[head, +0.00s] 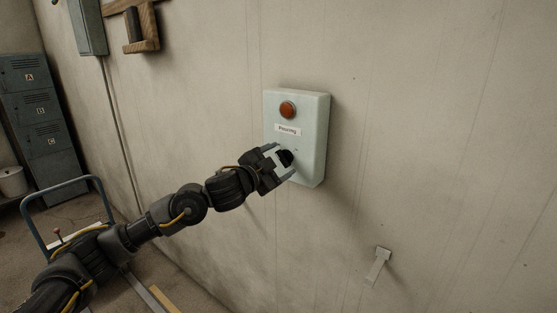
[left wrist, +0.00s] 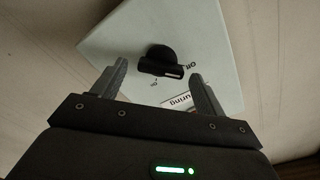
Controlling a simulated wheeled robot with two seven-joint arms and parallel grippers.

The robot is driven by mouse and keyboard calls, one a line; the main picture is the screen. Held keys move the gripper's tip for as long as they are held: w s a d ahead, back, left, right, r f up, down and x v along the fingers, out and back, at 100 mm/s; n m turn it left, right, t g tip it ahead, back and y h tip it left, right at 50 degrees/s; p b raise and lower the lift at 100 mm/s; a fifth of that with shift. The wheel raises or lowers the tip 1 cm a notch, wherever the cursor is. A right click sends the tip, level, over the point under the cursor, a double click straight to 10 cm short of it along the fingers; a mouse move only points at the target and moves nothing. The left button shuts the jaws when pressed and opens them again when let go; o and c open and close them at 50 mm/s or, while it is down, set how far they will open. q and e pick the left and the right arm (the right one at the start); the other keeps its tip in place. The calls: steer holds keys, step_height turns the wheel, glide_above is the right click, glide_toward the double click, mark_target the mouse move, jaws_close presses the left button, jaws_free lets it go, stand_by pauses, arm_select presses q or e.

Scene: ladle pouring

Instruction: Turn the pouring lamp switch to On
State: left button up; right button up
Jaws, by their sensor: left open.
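The pale green switch box (head: 312,140) is fixed to the wall. It carries an orange-red lamp (head: 288,110), dull in look, and a "Pouring" label (head: 288,130). Below the label is the black rotary switch knob (head: 286,157), partly hidden by my gripper. My left gripper (head: 283,160) is open, its fingers on either side of the knob. In the left wrist view the knob (left wrist: 163,58) stands between the two spread fingers, with gaps on both sides. Small lettering (left wrist: 191,66) shows beside it. I cannot tell surely which mark the knob points to. My right gripper is not in view.
A blue-railed cart (head: 65,188) and grey lockers (head: 36,110) stand at left. A wooden wall bracket (head: 145,35) is at upper left. The wall around the box is clear.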

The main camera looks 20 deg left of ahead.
arm_select(q)
steer(key=c, duration=1)
